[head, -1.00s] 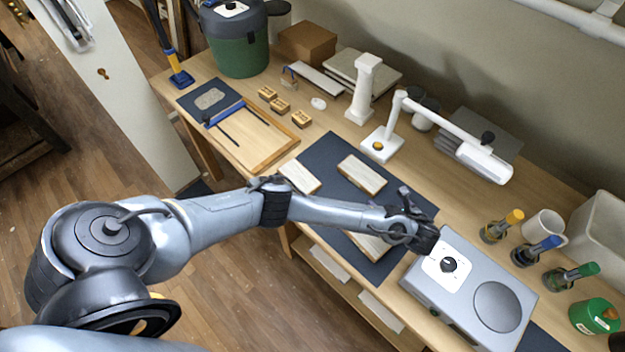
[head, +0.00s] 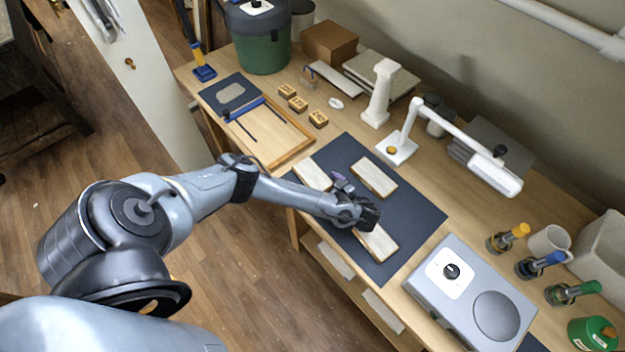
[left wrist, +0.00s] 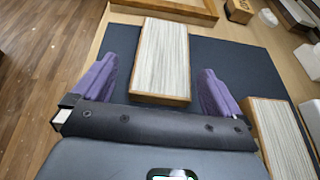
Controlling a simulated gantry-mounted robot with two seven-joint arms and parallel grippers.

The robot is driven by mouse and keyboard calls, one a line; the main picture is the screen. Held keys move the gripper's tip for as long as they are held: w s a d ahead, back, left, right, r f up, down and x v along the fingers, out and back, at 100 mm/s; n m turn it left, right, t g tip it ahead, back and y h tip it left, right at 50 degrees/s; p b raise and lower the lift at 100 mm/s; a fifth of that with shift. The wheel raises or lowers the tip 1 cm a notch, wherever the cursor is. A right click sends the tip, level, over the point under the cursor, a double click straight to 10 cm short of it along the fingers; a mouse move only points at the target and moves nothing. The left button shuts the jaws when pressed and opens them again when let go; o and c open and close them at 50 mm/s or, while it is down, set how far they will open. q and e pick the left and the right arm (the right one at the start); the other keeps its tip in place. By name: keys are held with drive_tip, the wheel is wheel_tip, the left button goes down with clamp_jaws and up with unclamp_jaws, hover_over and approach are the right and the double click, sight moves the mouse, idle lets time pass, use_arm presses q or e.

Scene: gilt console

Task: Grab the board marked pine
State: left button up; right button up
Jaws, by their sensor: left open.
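Three light wood-edged boards with pale striped faces lie on a dark mat (head: 412,218): a left board (head: 312,174), an upper-right board (head: 374,178) and a lower board (head: 377,244). I cannot read a pine mark on any of them. My left gripper (head: 345,189) is open and empty over the mat, among the boards. In the left wrist view its purple fingers (left wrist: 158,78) appear on either side of one board (left wrist: 160,55), seemingly the left one; its height above it is unclear. Another board (left wrist: 280,135) shows at lower right. My right gripper is not in view.
A grey box with a dial (head: 470,290) stands right of the mat. A white lamp (head: 395,150) and pillar (head: 380,95) stand behind it. A wooden tray (head: 300,127) and small blocks (head: 297,103) are to the left. Bottles (head: 508,238) stand at right.

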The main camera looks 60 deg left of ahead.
sight(314, 176)
use_arm(q)
drive_tip(key=shift+a+f, duration=0.15)
drive_tip(key=shift+a, duration=0.15)
drive_tip(key=shift+w+b+x, duration=0.1)
drive_tip(key=shift+b+x, duration=0.05)
drive_tip(key=shift+x, duration=1.1)
drive_tip(key=shift+w+b+x, duration=0.15)
drive_tip(key=shift+x, duration=1.15)
drive_tip(key=c, duration=0.9)
drive_tip(key=shift+r, duration=0.2)
drive_tip(key=shift+c, duration=0.2)
